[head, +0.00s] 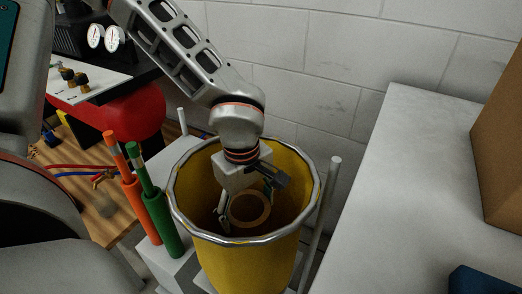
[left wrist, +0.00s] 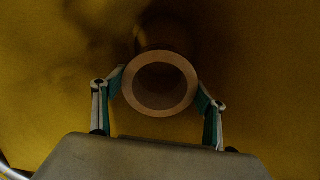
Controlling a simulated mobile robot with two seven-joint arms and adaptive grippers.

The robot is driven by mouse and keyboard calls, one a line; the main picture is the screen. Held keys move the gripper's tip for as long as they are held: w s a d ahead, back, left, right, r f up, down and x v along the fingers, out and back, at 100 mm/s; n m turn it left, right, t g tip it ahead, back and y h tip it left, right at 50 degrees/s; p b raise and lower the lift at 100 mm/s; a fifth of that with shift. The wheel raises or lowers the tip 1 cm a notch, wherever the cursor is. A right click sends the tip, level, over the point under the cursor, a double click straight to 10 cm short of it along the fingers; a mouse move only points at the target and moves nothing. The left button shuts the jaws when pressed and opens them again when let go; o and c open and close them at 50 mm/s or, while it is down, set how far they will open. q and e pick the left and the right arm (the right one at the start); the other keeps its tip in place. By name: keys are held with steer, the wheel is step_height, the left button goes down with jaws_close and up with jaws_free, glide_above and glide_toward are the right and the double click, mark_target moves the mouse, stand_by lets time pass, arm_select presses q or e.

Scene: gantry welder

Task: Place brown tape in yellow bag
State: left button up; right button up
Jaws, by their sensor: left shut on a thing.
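The yellow bag (head: 250,262) stands open in the head view, with a silver rim around its mouth. My left gripper (head: 250,205) reaches down through the mouth and is inside the bag. It is shut on the brown tape (head: 234,210), a ring seen from above. In the left wrist view the tape (left wrist: 188,98) sits between the two fingers (left wrist: 160,92), one on each side, with the yellow inner wall around it. Whether the tape touches the bag's bottom cannot be told. My right gripper is not in view.
An orange tube (head: 125,180) and a green tube (head: 158,215) stand left of the bag. A thin grey post (head: 327,200) rises at its right. A light grey surface (head: 415,200) with a brown box (head: 502,140) lies further right. A wooden top (head: 100,222) holds hoses.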

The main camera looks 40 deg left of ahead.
arm_select(q)
steer(key=shift+g, duration=0.3)
steer(key=f+b, duration=0.1)
steer(key=f, duration=0.4)
steer(key=f+b, duration=0.2)
steer(key=f, duration=0.4)
steer(key=f+b, duration=0.1)
steer(key=f, duration=0.5)
steer(key=shift+s+f+b, duration=0.1)
steer(key=shift+s+b, duration=0.25)
steer(key=shift+b, duration=0.05)
steer(key=shift+w+f, duration=0.1)
steer(key=shift+f, duration=0.4)
step_height(320, 180, down, 3)
steer(key=shift+f+b, duration=0.2)
steer(key=shift+b, duration=0.5)
steer(key=shift+f, duration=0.35)
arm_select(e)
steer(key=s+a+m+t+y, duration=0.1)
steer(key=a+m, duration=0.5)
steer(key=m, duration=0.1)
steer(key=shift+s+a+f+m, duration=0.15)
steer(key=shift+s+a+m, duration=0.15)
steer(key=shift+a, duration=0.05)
